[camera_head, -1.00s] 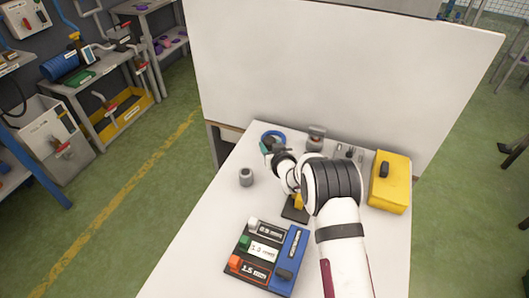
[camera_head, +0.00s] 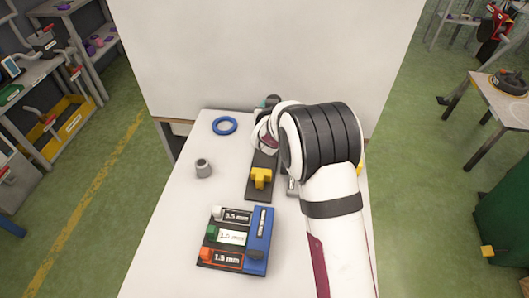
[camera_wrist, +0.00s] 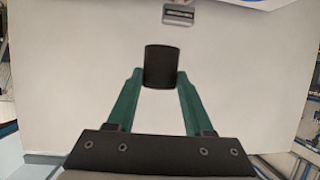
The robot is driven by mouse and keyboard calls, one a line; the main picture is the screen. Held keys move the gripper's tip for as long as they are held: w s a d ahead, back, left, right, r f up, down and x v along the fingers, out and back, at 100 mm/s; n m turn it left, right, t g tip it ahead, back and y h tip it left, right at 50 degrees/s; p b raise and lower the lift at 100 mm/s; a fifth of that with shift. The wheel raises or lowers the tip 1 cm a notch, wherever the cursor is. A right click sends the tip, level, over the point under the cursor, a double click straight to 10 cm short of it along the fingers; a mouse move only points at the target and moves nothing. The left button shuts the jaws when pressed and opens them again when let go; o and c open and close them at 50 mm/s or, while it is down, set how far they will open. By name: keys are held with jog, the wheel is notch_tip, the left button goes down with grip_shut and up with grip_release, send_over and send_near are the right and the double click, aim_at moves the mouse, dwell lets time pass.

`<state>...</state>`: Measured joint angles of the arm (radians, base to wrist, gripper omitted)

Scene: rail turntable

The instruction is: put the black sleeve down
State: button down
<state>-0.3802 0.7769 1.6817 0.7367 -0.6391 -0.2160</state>
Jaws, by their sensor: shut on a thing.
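The black sleeve (camera_wrist: 161,66) is a short dark cylinder between the green fingertips of my gripper (camera_wrist: 160,78) in the wrist view. My gripper is shut on it, with white surface showing behind it. The frames do not show clearly whether the sleeve touches anything below. In the head view my gripper (camera_head: 272,101) is at the far part of the white table (camera_head: 165,235), mostly hidden behind my arm.
A blue ring (camera_head: 225,126) and a grey cylinder (camera_head: 203,168) stand on the left of the table. A yellow block (camera_head: 261,178) sits on a dark plate. A labelled tray (camera_head: 204,262) with a blue side is in front. A white panel (camera_head: 270,50) stands behind.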

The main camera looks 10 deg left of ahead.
jog(key=s+d+f+m+g+h, duration=0.2)
jog(key=s+d+f+m+h, duration=0.1)
jog(key=s+d+m+h, duration=0.45)
send_over(262, 158)
jog(key=shift+h, duration=0.25)
notch_tip(262, 158, down, 7)
jog(key=shift+s+d+r, duration=0.1)
jog(key=shift+s, duration=0.05)
jog(key=shift+n, duration=0.25)
jog(key=shift+f, duration=2.1)
jog(key=shift+f, duration=0.1)
jog(key=shift+c, duration=1.4)
grip_release()
jog(key=shift+f, duration=0.1)
